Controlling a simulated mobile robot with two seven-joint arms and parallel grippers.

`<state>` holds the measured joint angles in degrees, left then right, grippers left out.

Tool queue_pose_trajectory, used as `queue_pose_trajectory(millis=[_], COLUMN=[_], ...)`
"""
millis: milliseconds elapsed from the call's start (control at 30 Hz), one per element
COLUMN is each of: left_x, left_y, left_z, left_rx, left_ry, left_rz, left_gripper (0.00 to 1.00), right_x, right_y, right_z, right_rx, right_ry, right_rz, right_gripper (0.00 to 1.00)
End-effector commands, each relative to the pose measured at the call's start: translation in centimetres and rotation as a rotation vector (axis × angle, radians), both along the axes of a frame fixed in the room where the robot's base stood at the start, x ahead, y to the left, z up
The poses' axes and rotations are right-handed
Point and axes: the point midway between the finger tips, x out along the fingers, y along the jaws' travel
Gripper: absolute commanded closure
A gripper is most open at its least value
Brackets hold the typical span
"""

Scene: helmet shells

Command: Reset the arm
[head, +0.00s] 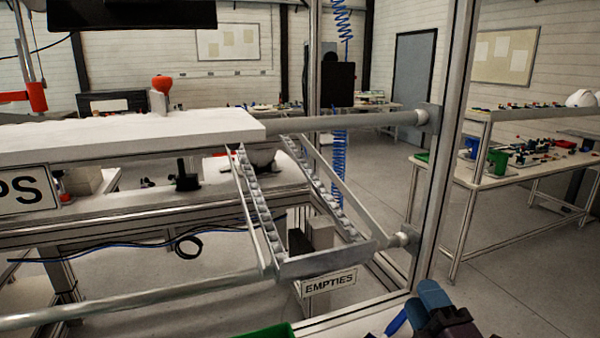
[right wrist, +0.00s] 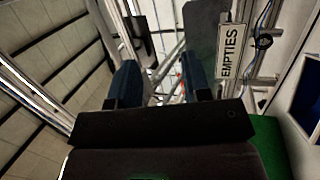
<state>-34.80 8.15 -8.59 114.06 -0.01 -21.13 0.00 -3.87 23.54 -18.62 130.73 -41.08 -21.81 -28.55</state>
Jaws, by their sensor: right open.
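My right gripper (head: 416,309) shows at the bottom right of the head view, with blue fingertips and a dark body. In the right wrist view its two blue fingers (right wrist: 160,85) stand apart with nothing held between them. It is in front of and below the roller rack (head: 330,262) that carries the EMPTIES sign (head: 329,282). The sign also shows in the right wrist view (right wrist: 230,50), beyond the right finger. My left gripper is in neither view.
A green bin (head: 268,333) shows at the bottom edge, left of my right gripper. A metal upright (head: 445,150) stands behind the gripper, and a long rail (head: 130,300) crosses the left. A table with small parts (head: 500,175) stands at the right. Open floor lies between.

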Motion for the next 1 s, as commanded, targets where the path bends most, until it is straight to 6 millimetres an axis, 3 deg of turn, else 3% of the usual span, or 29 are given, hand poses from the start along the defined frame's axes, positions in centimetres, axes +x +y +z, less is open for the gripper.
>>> queue_pose_trajectory(millis=[100, 233, 400, 500, 700, 1000], left_x=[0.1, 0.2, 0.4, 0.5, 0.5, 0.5], left_y=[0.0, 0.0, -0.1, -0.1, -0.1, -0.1], left_z=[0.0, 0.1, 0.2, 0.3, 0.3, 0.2], left_rx=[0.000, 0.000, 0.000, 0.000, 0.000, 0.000], left_ry=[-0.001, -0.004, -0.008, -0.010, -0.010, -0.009], left_rz=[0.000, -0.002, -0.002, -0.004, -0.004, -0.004], left_gripper=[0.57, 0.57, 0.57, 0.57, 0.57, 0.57], right_x=[-1.4, -4.1, -9.5, -12.5, -17.1, -22.2], right_y=[-3.4, -6.3, -8.5, -8.9, -8.8, -8.2], right_z=[-4.0, -8.7, -14.7, -17.1, -19.8, -21.7], right_rx=[0.243, 0.494, 0.792, 0.918, 1.076, 1.222], right_ry=[0.223, 0.461, 0.760, 0.893, 1.075, 1.260], right_rz=[-0.138, -0.293, -0.502, -0.603, -0.743, -0.896], right_gripper=[0.56, 0.56, 0.56, 0.56, 0.56, 0.56])
